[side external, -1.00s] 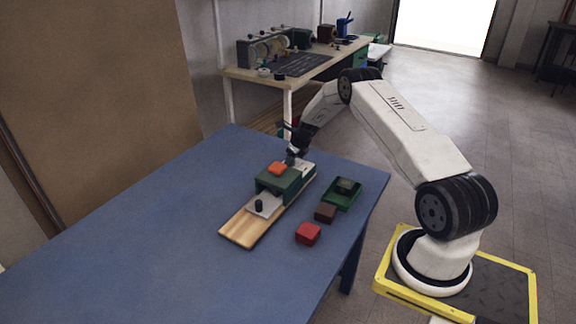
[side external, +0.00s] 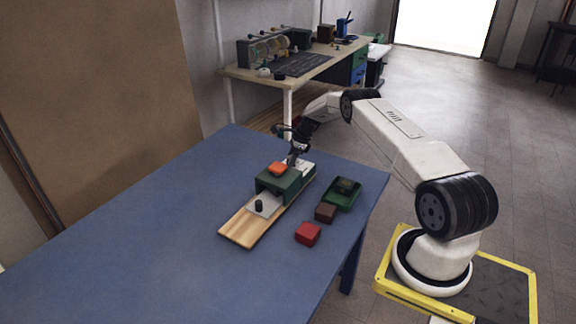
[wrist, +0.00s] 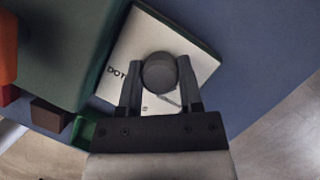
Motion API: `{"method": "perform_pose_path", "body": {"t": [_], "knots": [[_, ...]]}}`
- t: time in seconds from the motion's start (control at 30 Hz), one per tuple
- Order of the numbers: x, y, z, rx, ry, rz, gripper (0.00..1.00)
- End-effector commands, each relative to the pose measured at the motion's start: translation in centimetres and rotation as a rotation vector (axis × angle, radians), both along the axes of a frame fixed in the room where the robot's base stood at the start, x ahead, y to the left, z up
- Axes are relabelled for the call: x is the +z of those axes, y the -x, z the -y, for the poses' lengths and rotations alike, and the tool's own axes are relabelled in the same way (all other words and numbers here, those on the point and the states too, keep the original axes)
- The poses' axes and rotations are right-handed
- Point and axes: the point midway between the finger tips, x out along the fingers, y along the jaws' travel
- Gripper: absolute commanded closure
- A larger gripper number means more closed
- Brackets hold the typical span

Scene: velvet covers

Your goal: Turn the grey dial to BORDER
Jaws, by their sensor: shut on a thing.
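The grey dial (wrist: 159,72) shows in the wrist view as a round dark knob on a pale plate (wrist: 196,50). My gripper (wrist: 158,86) is shut on the dial, one finger on each side of it. Lettering beginning "DOT" shows on the plate left of the dial; the other labels, BORDER among them, are hidden or cannot be read. In the side view my gripper (side external: 293,163) reaches down at the far end of the wooden board (side external: 237,229), behind the green block (side external: 277,181), and the dial is hidden there.
An orange block (side external: 278,168) sits on the green block. A black knob (side external: 259,205) stands on a pale plate at the board's near end. A green tray (side external: 343,196), a brown block (side external: 325,213) and a red block (side external: 308,233) lie to the right. The blue table's left side is clear.

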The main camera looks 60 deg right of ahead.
Motion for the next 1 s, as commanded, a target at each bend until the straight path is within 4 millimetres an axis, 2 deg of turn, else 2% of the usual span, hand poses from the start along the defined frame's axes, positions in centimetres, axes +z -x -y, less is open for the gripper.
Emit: {"method": "perform_pose_path", "body": {"t": [0.5,1.0], "knots": [[0.10,-0.17,-0.01,0.253,0.002,0.003,1.00],[0.16,-0.19,-0.04,0.330,0.002,0.002,1.00]]}}
